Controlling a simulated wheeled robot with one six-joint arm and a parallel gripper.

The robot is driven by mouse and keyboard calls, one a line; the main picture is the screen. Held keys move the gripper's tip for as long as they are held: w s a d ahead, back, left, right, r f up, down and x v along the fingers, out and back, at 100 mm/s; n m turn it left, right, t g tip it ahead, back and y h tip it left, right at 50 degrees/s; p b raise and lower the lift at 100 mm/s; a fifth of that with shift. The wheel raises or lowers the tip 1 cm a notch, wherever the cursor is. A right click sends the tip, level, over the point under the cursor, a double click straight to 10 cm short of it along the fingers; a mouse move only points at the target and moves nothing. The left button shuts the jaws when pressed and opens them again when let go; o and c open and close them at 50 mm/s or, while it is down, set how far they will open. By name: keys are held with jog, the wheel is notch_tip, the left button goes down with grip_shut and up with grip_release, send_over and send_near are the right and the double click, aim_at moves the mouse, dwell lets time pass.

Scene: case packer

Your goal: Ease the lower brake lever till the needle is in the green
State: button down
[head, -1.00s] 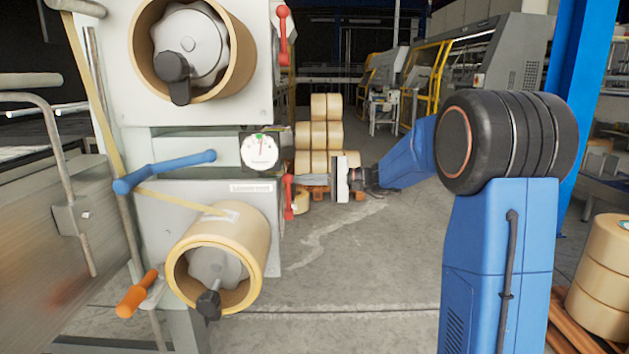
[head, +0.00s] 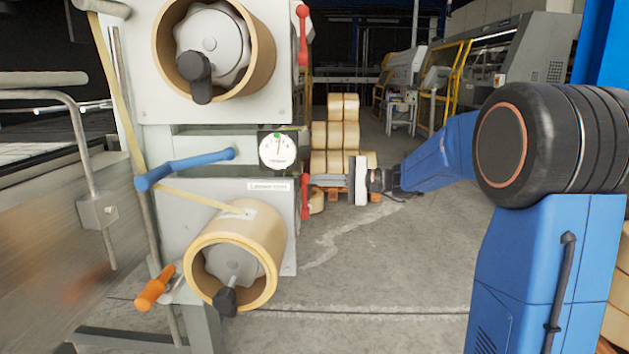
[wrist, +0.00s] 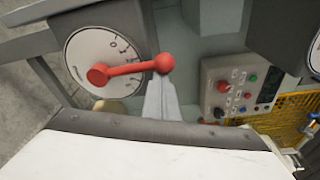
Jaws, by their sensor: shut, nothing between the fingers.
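The lower brake lever (head: 304,196) is red and stands at the right edge of the machine's lower panel in the head view. In the wrist view the red lever (wrist: 128,69) lies across a white numbered scale (wrist: 88,52), its round knob towards the right. My gripper (head: 317,180) is shut and empty, its fingertips at the lever; in the wrist view the fingers (wrist: 160,88) end right by the knob. I cannot tell whether they touch. The round gauge (head: 277,152) has a green patch at the top. Its needle points roughly upward; its exact place against the green is too small to tell.
An upper red lever (head: 303,35) sits above. A tape roll (head: 262,250) and a blue handle (head: 185,168) are on the machine's front. A control panel (wrist: 238,88) shows in the wrist view. Floor (head: 390,260) right of the machine is clear.

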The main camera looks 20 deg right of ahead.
jog(key=shift+s+r, duration=0.1)
jog(key=shift+s, duration=0.15)
jog(key=shift+w, duration=0.1)
jog(key=w+f, duration=0.1)
jog(key=w, duration=0.3)
jog(key=v, duration=1)
jog(key=shift+s+d, duration=0.2)
dwell(1.6)
